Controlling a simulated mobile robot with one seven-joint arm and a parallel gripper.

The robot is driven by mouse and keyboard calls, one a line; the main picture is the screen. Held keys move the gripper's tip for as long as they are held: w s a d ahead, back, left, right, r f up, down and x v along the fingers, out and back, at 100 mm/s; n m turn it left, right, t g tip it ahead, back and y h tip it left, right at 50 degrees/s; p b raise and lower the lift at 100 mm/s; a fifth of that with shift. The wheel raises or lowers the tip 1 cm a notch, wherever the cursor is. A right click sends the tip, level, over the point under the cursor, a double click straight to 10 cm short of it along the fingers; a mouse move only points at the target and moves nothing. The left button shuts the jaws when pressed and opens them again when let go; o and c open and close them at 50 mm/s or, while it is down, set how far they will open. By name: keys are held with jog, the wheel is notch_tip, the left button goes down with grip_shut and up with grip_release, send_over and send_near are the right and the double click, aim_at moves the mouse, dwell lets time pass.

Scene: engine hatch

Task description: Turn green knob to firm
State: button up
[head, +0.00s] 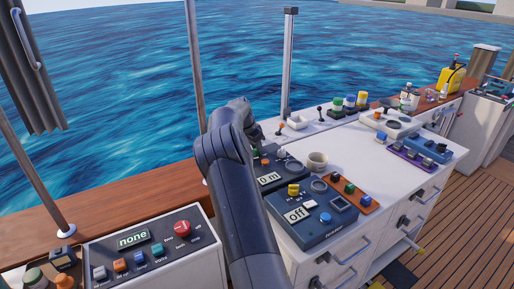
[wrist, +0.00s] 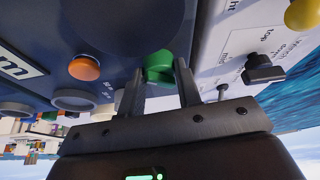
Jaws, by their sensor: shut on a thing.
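The green knob (wrist: 159,68) is in the wrist view, at the edge of a dark blue panel (wrist: 40,30). My gripper (wrist: 160,72) has a finger on either side of it and is shut on it. Its pointer and any "firm" mark cannot be made out. In the head view my arm covers this knob and most of my gripper. The panel there shows a display reading "0 m" (head: 269,179), partly behind my arm.
In the wrist view an orange button (wrist: 84,68) and a black switch (wrist: 262,70) are close to my fingers.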

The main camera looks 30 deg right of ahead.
jog(key=shift+m, duration=0.6)
jog(key=shift+g, duration=0.3)
jog(key=o, duration=1)
jog(key=v, duration=1)
jog(key=shift+a+r, duration=0.15)
jog(key=shift+r, duration=0.25)
